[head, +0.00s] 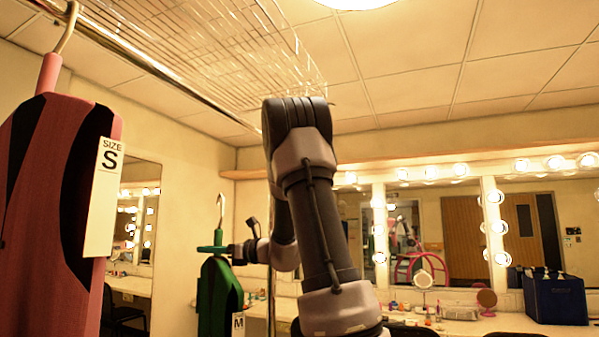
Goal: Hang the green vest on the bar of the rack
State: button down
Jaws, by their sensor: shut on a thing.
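The green vest (213,297) hangs from a green hanger with a metal hook (221,205), left of centre. Its tag reads M, and its lower part is cut off by the frame. My gripper (230,250) is shut at the neck of the vest, just under the hanger's top, and holds it upright. The bar of the rack (150,65) runs across the upper left. The hook is below the bar in the picture and apart from it. The gripper's fingers are small and partly hidden.
A red vest (45,200) with a size S tag hangs on the near part of the bar. A wire shelf (215,45) lies above the bar. A lit mirror row and a counter (470,326) with a blue bag (556,298) stand behind. The bar's far part looks free.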

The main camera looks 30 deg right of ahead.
aim_at(223, 213)
jog(key=s+r+n+g+y, duration=0.1)
jog(key=r, duration=0.2)
jog(key=s+r+n+g+y, duration=0.1)
jog(key=s+r, duration=0.1)
jog(key=r, duration=0.2)
jog(key=s+r+n+g+y, duration=0.1)
jog(key=r+g, duration=0.1)
jog(key=r, duration=0.1)
jog(key=shift+s+d+r, duration=0.1)
jog(key=shift+s+r, duration=0.1)
jog(key=s+d+r+n+g+y, duration=0.15)
jog(key=s+r+n+g, duration=0.3)
jog(key=s+r, duration=0.5)
jog(key=s+d+r+g, duration=0.1)
jog(key=s+d+r, duration=0.25)
jog(key=s, duration=0.35)
jog(key=s+d+r, duration=0.2)
jog(key=s+r, duration=0.2)
jog(key=s, duration=0.3)
jog(key=s+d+r+g, duration=0.1)
jog(key=s+d+r, duration=0.15)
jog(key=s, duration=0.35)
jog(key=w+a+f, duration=0.1)
jog(key=w+a, duration=0.8)
jog(key=w, duration=0.3)
jog(key=w+a+f, duration=0.1)
jog(key=w+a, duration=0.7)
jog(key=w, duration=0.3)
jog(key=shift+w+a+f+y, duration=0.35)
jog(key=shift+w+a+f, duration=0.05)
